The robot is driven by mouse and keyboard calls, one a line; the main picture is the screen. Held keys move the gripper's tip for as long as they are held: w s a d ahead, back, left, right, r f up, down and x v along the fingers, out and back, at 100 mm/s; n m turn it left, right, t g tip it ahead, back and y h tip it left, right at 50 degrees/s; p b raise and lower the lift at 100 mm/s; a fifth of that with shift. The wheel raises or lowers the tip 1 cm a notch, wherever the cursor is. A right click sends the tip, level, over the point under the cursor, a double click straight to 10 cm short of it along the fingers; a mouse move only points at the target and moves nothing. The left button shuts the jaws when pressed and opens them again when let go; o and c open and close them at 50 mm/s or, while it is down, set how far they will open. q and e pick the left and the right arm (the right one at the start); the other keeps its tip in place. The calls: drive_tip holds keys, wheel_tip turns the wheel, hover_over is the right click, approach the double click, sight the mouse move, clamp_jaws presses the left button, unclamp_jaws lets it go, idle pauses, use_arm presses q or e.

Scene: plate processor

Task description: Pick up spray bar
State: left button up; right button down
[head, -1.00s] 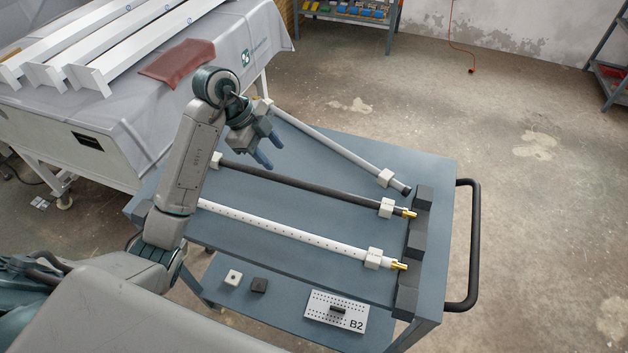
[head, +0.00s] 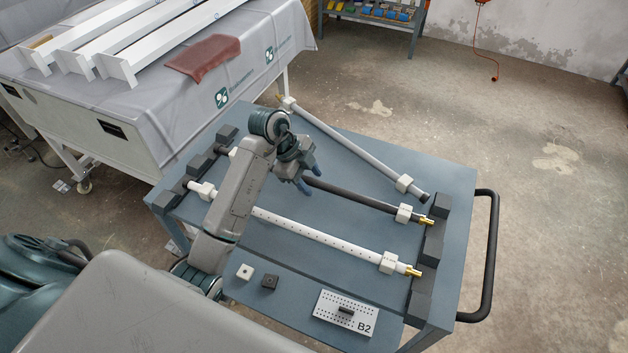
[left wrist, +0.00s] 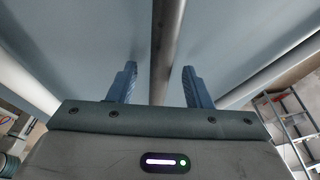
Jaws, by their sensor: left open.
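Three bars lie on the blue-grey cart top (head: 330,270): a white bar (head: 310,233) with a row of small holes, a dark bar (head: 355,196) and a grey bar (head: 350,147). The white and dark bars have white collars and brass right tips. My left gripper (head: 310,178) is open and empty, over the dark bar near its middle. In the left wrist view the dark bar (left wrist: 165,45) runs between the spread fingers (left wrist: 160,72); contact cannot be told. My left forearm hides part of the white bar. My right gripper is not in view.
Dark rests (head: 427,250) hold the bar ends, and a black handle (head: 490,255) is at the cart's right. A plate marked B2 (head: 343,315) and two small blocks lie at the front. A draped table (head: 185,105) stands behind left.

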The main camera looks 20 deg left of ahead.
use_arm(q)
clamp_jaws()
drive_tip(key=shift+r, duration=0.1)
